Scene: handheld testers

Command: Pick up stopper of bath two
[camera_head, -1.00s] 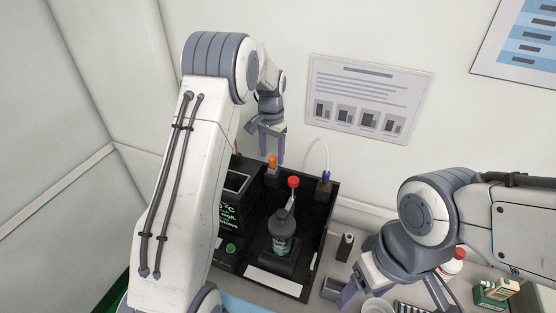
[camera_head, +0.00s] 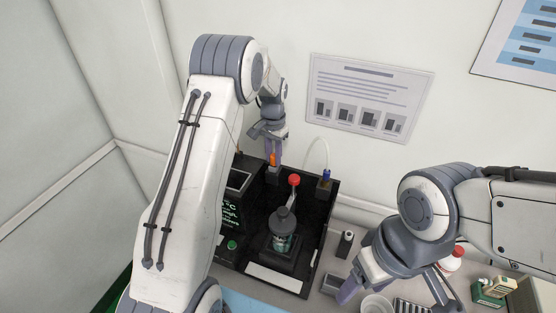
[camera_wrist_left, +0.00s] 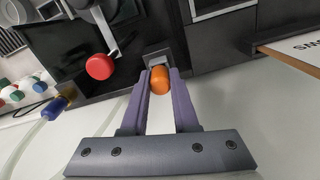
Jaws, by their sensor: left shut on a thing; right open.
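An orange stopper (camera_head: 272,159) stands at the back of the black bath unit (camera_head: 325,232). My left gripper (camera_head: 273,153) has come down over it from above. In the left wrist view the orange stopper (camera_wrist_left: 160,79) sits between the two purple fingertips, and the left gripper (camera_wrist_left: 160,84) is shut on it. The stopper is still at its grey holder (camera_wrist_left: 157,56); whether it is lifted at all I cannot tell. My right gripper (camera_head: 352,292) is open and empty at the lower right, near a white cup.
A red knob (camera_head: 294,180) on a stem rises beside a dark bottle (camera_head: 282,232) in the unit. A blue-topped fitting (camera_head: 326,176) with a pale tube stands at the back right. A white cup (camera_head: 376,305) and red-capped bottle (camera_head: 457,258) are at right.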

